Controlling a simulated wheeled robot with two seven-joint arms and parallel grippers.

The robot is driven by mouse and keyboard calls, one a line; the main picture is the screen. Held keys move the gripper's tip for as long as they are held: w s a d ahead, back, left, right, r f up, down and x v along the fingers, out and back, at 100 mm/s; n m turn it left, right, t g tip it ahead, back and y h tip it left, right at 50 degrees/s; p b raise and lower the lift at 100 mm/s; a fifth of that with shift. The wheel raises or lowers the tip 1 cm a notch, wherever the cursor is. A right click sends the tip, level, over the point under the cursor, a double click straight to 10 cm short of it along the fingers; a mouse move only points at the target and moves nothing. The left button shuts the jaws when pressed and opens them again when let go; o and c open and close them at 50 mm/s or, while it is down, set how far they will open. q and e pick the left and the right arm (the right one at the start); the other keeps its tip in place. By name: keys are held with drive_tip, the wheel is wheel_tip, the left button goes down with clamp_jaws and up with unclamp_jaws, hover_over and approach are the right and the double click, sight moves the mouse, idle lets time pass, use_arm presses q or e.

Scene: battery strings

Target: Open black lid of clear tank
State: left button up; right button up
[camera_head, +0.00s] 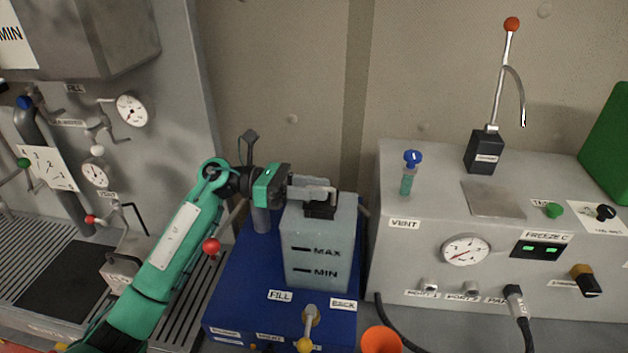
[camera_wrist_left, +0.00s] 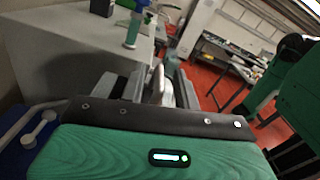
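The clear tank (camera_head: 318,253) is a pale grey see-through box with MAX and MIN marks, standing upright on a blue base. Its black lid (camera_head: 320,211) shows at the top and looks closed, partly hidden by my left gripper (camera_head: 318,190). The gripper reaches in from the left, level, with its fingers at the lid. In the left wrist view, a gap shows between the fingers of the left gripper (camera_wrist_left: 157,88), with a pale upright piece in it. I cannot tell whether they touch the lid. My right gripper is out of view.
The blue base (camera_head: 245,290) has a red-ball lever (camera_head: 211,246) at its left. A grey cabinet (camera_head: 420,255) stands close to the right, with a blue-topped valve (camera_head: 411,170) and a red-knobbed lever (camera_head: 512,25). An orange funnel (camera_head: 381,340) is at the front.

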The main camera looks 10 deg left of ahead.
use_arm(q)
drive_tip(key=shift+d, duration=0.1)
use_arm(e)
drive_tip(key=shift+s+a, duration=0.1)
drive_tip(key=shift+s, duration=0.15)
use_arm(q)
drive_tip(key=c, duration=0.6)
clamp_jaws()
drive_tip(key=shift+f, duration=0.1)
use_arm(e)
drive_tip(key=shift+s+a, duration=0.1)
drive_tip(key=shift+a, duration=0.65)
use_arm(q)
drive_tip(key=shift+w, duration=0.1)
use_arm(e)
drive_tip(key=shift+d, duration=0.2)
